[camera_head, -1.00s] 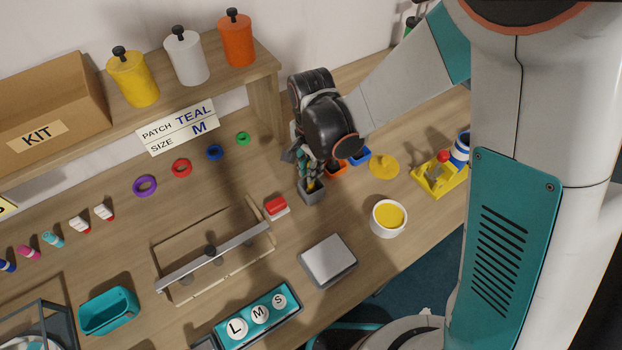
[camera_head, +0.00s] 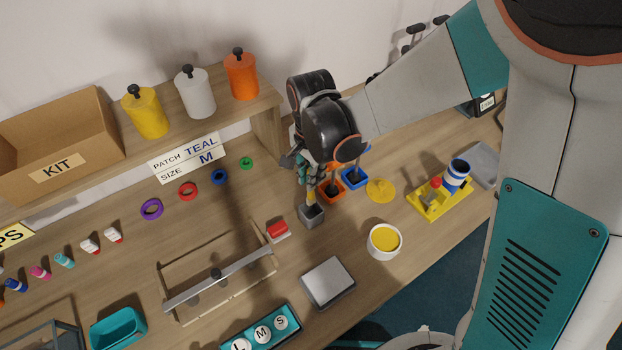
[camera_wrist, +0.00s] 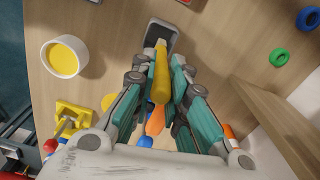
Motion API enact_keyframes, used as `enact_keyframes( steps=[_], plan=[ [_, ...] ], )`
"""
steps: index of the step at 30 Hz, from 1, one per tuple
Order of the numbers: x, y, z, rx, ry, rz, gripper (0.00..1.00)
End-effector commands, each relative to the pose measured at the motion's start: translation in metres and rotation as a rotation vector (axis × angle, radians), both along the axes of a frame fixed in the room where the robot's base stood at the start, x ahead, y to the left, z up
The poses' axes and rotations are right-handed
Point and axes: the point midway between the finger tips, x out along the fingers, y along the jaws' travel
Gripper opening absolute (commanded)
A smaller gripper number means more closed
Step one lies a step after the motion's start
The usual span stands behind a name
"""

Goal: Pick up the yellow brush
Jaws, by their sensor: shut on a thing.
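The yellow brush (camera_wrist: 161,75) is between the fingers of my gripper (camera_wrist: 158,88) in the wrist view, its handle end toward the camera. My gripper (camera_head: 310,176) is shut on it, above the grey holder (camera_head: 312,216). In the head view a short yellow part of the brush (camera_head: 311,197) shows between the fingers and the holder. The brush's lower end points at the grey holder (camera_wrist: 161,29) in the wrist view; I cannot tell whether it is still inside. The fingers hide most of the brush in the head view.
An orange holder (camera_head: 332,195) and a blue holder (camera_head: 354,181) stand close right of the grey one. A red-and-white block (camera_head: 278,230) lies to its left. A white bowl of yellow (camera_head: 384,243) and a yellow disc (camera_head: 380,190) are to the right. The shelf (camera_head: 268,135) edge is behind.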

Motion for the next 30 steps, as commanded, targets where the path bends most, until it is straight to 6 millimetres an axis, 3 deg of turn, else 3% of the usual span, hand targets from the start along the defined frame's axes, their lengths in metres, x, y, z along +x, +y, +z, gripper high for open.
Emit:
enact_keyframes(
  steps=[1, 6, 15, 21, 30],
  plan=[
    [0.000, 0.000, 0.018, 0.000, 0.000, 0.000, 0.00],
    [0.000, 0.000, 0.055, 0.000, 0.000, 0.000, 0.00],
    [0.000, 0.000, 0.101, 0.000, 0.000, 0.000, 0.00],
    [0.000, 0.000, 0.114, 0.000, 0.000, 0.000, 0.00],
    [0.000, 0.000, 0.116, 0.000, 0.000, 0.000, 0.00]
  ],
)
